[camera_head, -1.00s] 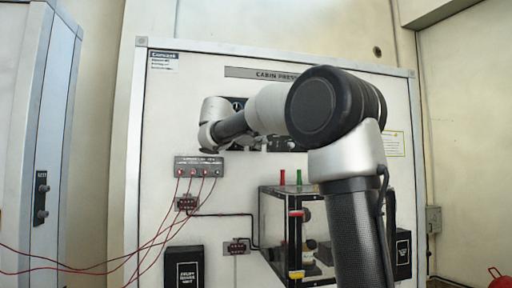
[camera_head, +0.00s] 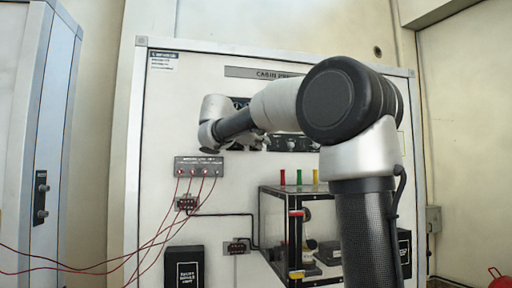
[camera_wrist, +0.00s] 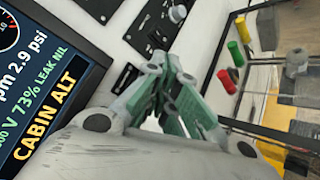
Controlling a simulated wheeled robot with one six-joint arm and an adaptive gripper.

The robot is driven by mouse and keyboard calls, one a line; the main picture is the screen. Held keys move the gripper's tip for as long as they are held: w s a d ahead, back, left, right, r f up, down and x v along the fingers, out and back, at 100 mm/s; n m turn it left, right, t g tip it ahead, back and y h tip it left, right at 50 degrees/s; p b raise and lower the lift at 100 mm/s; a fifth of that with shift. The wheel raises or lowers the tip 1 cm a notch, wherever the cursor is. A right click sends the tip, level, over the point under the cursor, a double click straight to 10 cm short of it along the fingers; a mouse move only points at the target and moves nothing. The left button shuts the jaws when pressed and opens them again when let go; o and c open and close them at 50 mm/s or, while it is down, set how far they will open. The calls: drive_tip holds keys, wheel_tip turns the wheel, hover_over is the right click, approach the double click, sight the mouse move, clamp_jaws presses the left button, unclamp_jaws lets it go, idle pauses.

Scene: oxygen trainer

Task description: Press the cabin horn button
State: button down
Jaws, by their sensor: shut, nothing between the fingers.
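My gripper (camera_wrist: 178,85) shows in the wrist view with its grey-green fingers together and nothing between them. It is close in front of the white trainer panel (camera_head: 220,105), beside a small black plate (camera_wrist: 125,80). I cannot tell whether the fingertips touch the panel. I cannot clearly make out the cabin horn button; the fingers hide part of the panel. In the head view my arm covers much of the controls under the "CABIN PRES..." heading (camera_head: 262,73).
A lit display (camera_wrist: 45,90) reading "CABIN ALT" is left in the wrist view. A knob panel (camera_wrist: 155,28) is above the fingers. Red, yellow and green cylinders (camera_wrist: 235,54) stand at right on the clear box (camera_head: 275,215). Red wires (camera_head: 150,245) hang from the jack strip (camera_head: 199,163).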

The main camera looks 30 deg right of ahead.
drive_tip(key=s, duration=0.2)
drive_tip(key=s+a, duration=0.1)
drive_tip(key=s, duration=0.1)
drive_tip(key=shift+s+a, duration=0.1)
idle(0.8)
